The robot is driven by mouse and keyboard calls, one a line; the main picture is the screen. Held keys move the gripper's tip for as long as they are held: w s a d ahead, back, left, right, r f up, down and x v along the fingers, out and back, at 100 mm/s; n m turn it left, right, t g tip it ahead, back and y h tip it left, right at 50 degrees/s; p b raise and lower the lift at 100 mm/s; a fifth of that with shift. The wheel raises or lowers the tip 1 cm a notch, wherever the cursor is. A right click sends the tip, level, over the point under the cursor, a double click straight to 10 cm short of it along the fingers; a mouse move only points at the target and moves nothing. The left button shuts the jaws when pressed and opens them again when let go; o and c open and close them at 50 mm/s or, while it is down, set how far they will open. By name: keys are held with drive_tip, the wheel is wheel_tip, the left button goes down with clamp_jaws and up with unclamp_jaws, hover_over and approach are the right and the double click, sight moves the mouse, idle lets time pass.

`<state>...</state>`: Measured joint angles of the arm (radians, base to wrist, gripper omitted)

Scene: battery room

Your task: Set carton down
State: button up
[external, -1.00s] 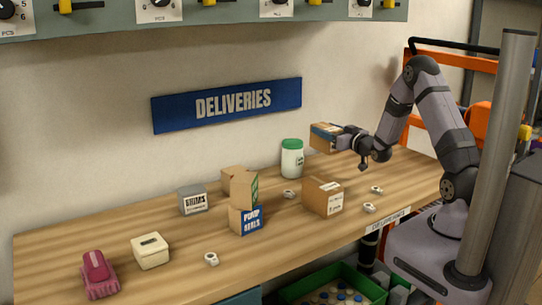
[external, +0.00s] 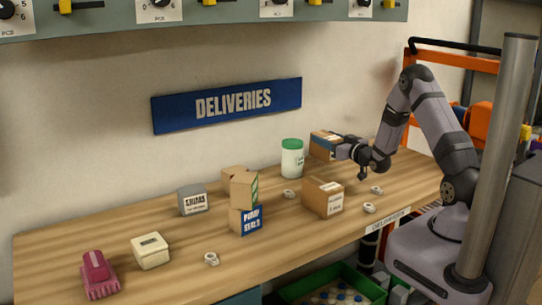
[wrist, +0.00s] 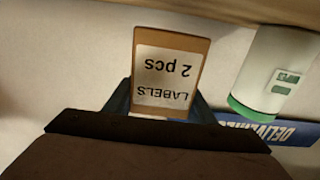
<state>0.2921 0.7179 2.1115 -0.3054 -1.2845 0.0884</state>
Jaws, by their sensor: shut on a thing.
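My gripper (external: 343,150) is shut on a small brown carton (external: 324,144) with a blue side, near the back right of the wooden bench (external: 110,225). In the wrist view the carton (wrist: 171,65) sits between the fingers, and its label "LABELS 2 pcs" reads upside down. In the external view it is just right of the white jar with a green lid (external: 292,158). I cannot tell whether its underside touches the bench.
A larger brown carton (external: 322,197) stands in front of the held one. Several small white fittings lie around it, one of them near the bench edge (external: 369,208). Stacked cartons (external: 243,188), a grey shims box (external: 192,200), a cream box (external: 150,250) and a magenta object (external: 97,273) stand further left.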

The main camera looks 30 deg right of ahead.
sight(336, 139)
drive_tip(key=shift+s+f, duration=0.25)
drive_tip(key=shift+f, duration=0.45)
drive_tip(key=o, duration=1.2)
drive_tip(key=shift+f, duration=0.15)
drive_tip(key=shift+w+r+p, duration=0.15)
drive_tip(key=shift+r+p, duration=0.3)
drive_tip(key=shift+p, duration=0.05)
drive_tip(key=s+b, duration=0.1)
drive_tip(key=s, duration=0.3)
drive_tip(key=shift+s+r, duration=0.15)
drive_tip(key=shift+s, duration=0.2)
wheel_tip(336, 139, up, 6)
drive_tip(key=shift+r+b, duration=0.3)
drive_tip(key=shift+r, duration=0.5)
